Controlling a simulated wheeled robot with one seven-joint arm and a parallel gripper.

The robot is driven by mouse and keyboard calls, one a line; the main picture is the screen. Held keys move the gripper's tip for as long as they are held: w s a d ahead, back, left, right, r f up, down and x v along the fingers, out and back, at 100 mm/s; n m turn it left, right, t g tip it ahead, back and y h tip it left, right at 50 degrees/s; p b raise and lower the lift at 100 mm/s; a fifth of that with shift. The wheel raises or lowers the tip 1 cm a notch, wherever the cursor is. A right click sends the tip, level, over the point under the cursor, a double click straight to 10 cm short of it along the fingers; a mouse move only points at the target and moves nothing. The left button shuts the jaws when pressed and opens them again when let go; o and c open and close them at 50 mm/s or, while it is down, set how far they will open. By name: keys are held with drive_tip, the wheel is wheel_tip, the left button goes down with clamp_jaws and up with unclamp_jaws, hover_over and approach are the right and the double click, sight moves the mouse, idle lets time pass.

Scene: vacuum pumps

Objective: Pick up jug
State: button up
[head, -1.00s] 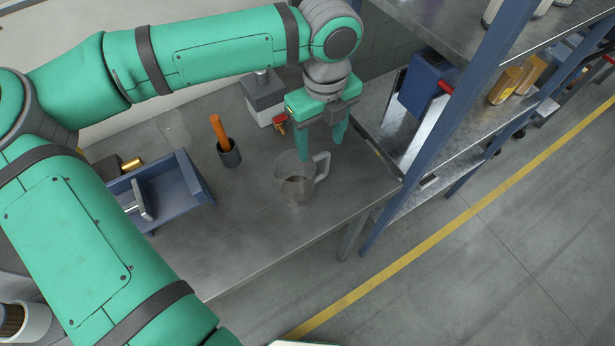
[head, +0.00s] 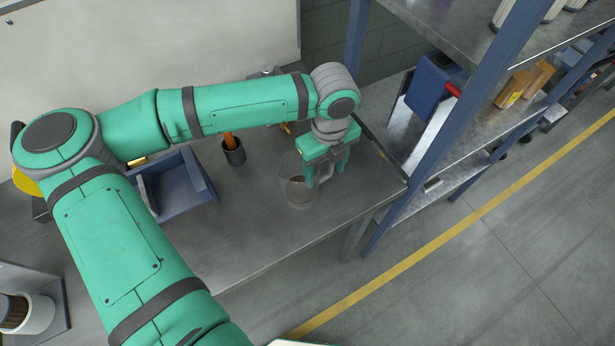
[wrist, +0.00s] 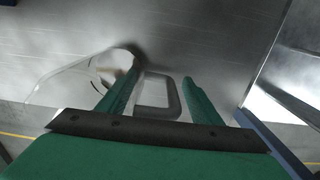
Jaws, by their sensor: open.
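The jug (head: 298,193) is a clear, see-through vessel with a side handle, standing upright on the grey metal table (head: 265,240). My gripper (head: 327,180) is open and low over the table at the jug's right side. In the wrist view the jug (wrist: 70,82) is at the left, and its handle (wrist: 174,98) shows between the two green fingers of my gripper (wrist: 160,80). One finger is between the jug's body and the handle's outer bar, the other to the right of the handle. I cannot tell whether either finger touches it. My gripper hides part of the handle in the head view.
A blue tray (head: 185,205) and a dark cup (head: 234,154) with an orange-handled tool stand left of the jug. A blue-framed shelf (head: 375,225) rises close to the right of my gripper. The table front is clear.

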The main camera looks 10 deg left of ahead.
drive_tip(key=c, duration=1.3)
